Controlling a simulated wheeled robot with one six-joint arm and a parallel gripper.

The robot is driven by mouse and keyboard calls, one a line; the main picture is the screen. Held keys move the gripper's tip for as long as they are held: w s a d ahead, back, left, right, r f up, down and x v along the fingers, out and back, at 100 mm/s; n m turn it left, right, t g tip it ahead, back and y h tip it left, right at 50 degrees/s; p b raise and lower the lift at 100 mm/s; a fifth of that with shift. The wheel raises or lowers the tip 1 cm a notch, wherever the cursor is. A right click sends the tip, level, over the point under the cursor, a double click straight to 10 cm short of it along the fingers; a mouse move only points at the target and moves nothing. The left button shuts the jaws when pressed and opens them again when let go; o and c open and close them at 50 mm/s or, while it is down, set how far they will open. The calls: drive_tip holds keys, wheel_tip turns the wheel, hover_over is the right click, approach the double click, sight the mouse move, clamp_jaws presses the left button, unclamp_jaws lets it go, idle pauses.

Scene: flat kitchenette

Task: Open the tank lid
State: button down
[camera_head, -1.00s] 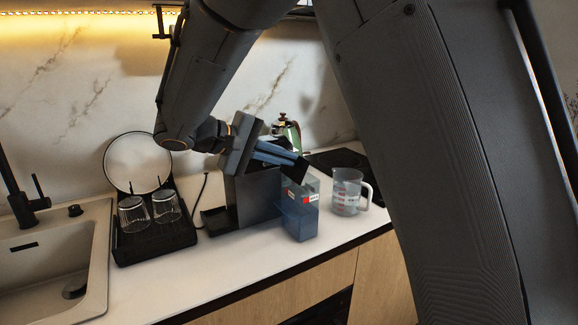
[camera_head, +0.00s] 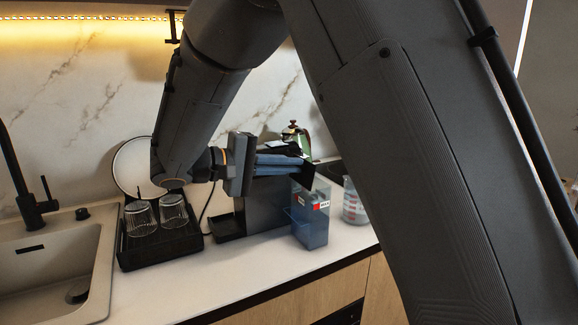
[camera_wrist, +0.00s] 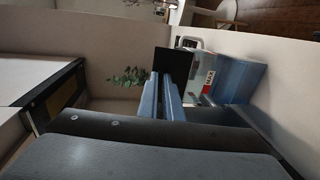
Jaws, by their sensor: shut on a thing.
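The tank (camera_head: 311,228) is a blue see-through box with a red and white label, standing at the right side of the black coffee machine (camera_head: 262,207). It also shows in the wrist view (camera_wrist: 238,78). A dark plate, which looks like the tank lid (camera_head: 306,176), stands steeply tilted above the tank's top left edge. My gripper (camera_head: 298,163) is above the machine, its blue fingers pointing right. In the wrist view, my gripper (camera_wrist: 170,80) is shut on the dark lid (camera_wrist: 177,62). The exact grip and the hinge are partly hidden.
A measuring jug (camera_head: 354,206) stands just right of the tank, partly behind my arm. A black tray (camera_head: 160,246) with two upturned glasses stands left of the machine. The sink (camera_head: 50,265) is farther left. The counter in front is clear.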

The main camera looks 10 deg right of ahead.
drive_tip(key=c, duration=1.9)
unclamp_jaws()
drive_tip(key=b+v, duration=0.1)
drive_tip(key=v, duration=0.6)
drive_tip(key=shift+s+a+b, duration=0.15)
drive_tip(key=shift+a+b, duration=0.25)
drive_tip(key=shift+s, duration=0.1)
